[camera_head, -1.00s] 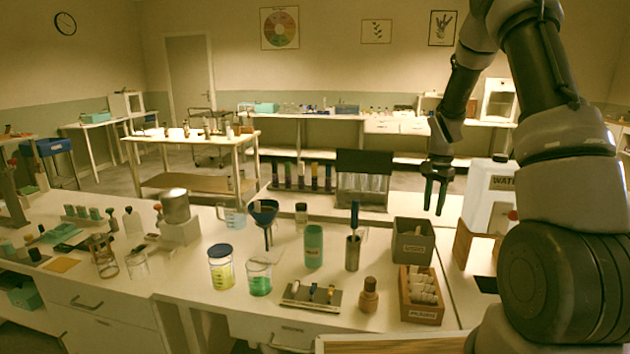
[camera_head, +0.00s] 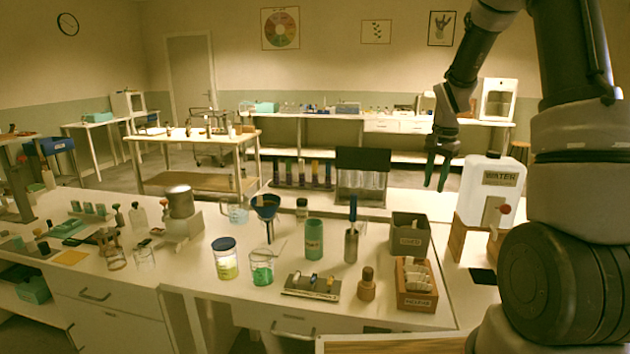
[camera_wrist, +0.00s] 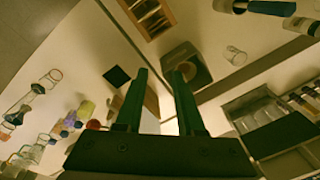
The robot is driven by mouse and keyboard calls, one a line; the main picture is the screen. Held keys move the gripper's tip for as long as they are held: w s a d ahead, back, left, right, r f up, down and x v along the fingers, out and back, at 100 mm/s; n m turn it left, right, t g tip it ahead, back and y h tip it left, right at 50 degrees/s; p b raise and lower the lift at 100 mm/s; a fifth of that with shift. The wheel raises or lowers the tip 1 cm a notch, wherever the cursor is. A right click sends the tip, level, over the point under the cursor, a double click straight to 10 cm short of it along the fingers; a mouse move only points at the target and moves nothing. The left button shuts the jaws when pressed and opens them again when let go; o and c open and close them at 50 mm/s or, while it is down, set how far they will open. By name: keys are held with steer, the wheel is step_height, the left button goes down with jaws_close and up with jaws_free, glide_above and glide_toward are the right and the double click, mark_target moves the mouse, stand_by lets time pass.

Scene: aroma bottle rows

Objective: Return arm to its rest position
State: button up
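My gripper (camera_head: 437,172) hangs from my raised arm on the right of the head view. It points down in the air above the back of the bench, left of the water container (camera_head: 492,190) and behind the grey bin (camera_head: 411,237). Its two dark green fingers are apart with nothing between them. My upper arm and shoulder fill the right side of the head view.
The bench (camera_head: 190,262) holds a yellow-liquid jar (camera_head: 226,262), a green-liquid beaker (camera_head: 262,268), a blue funnel (camera_head: 266,208), a green bottle (camera_head: 314,240), a brown bottle (camera_head: 367,285) and a wooden box (camera_head: 415,285).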

steer(key=s+a+r+n+t, duration=0.1)
steer(key=s+a+r+t, duration=0.1)
steer(key=s+r, duration=0.5)
steer(key=s+a+r+n+t, duration=0.1)
steer(key=s+a+r+n, duration=0.15)
steer(key=s+r, duration=0.45)
steer(key=s+a+r+n+t+y, duration=0.1)
steer(key=s+a+r, duration=0.1)
steer(key=s, duration=0.4)
steer(key=s+a+r+n+t, duration=0.1)
steer(key=s+a+r+t, duration=0.1)
steer(key=s+r, duration=0.3)
steer(key=shift+s+y, duration=0.4)
steer(key=shift+n, duration=0.25)
